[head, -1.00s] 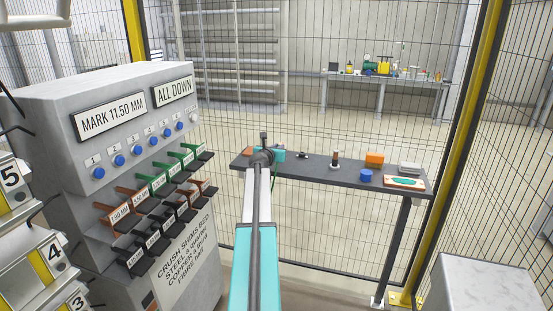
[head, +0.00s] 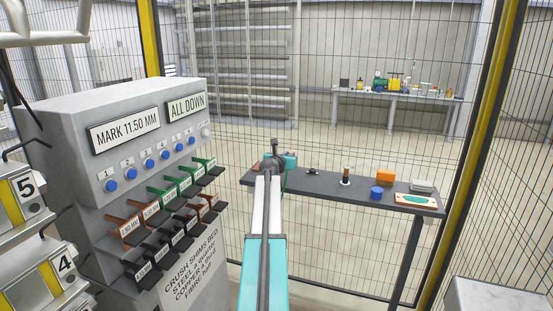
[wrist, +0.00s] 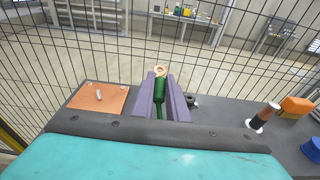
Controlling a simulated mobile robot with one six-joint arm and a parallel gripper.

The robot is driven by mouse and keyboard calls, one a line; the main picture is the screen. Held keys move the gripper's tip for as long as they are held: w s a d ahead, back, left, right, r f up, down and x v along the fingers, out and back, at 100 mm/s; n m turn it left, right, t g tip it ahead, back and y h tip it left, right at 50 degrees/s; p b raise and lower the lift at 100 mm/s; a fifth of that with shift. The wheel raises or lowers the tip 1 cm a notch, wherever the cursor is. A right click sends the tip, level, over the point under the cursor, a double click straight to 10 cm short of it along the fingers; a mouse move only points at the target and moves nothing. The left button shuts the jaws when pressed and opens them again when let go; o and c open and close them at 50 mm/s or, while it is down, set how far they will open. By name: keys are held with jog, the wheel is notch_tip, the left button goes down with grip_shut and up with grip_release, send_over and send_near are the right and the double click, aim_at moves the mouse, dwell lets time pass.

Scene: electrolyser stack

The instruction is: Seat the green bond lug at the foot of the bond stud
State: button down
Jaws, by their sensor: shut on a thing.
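The green bond lug (wrist: 160,88) is between the fingers of my gripper (wrist: 161,98), which is shut on it in the wrist view. Its copper-coloured ring (wrist: 159,71) points away, past the fingertips. A short silver stud (wrist: 98,96), which looks like the bond stud, stands on a copper-coloured plate (wrist: 82,103) to the left of my gripper. The lug is apart from the stud. In the head view my wrist hides the lug and most of the plate.
The dark shelf (head: 325,185) carries a black fitting (wrist: 191,101), a copper-and-black post (head: 346,175), a blue cylinder (head: 377,193), an orange block (head: 385,176) and a white-edged tray (head: 416,200). A mesh fence (head: 340,125) stands behind. The shim cabinet (head: 110,180) is at left.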

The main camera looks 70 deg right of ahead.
jog(key=shift+r, duration=0.1)
notch_tip(320, 180, up, 10)
jog(key=p, duration=1)
jog(key=shift+a, duration=0.15)
jog(key=s+a+r+p, duration=0.1)
jog(key=s+a+p, duration=0.1)
jog(key=a, duration=0.5)
jog(key=s+a+r+p, duration=0.2)
jog(key=s+a+p, duration=0.1)
jog(key=a, duration=0.3)
jog(key=shift+a+r+p, duration=0.3)
jog(key=shift+a+p, duration=0.05)
jog(key=shift+p, duration=0.55)
dwell(0.5)
jog(key=shift+s+f, duration=0.1)
dwell(0.4)
notch_tip(320, 180, down, 7)
jog(key=b, duration=0.7)
dwell(0.6)
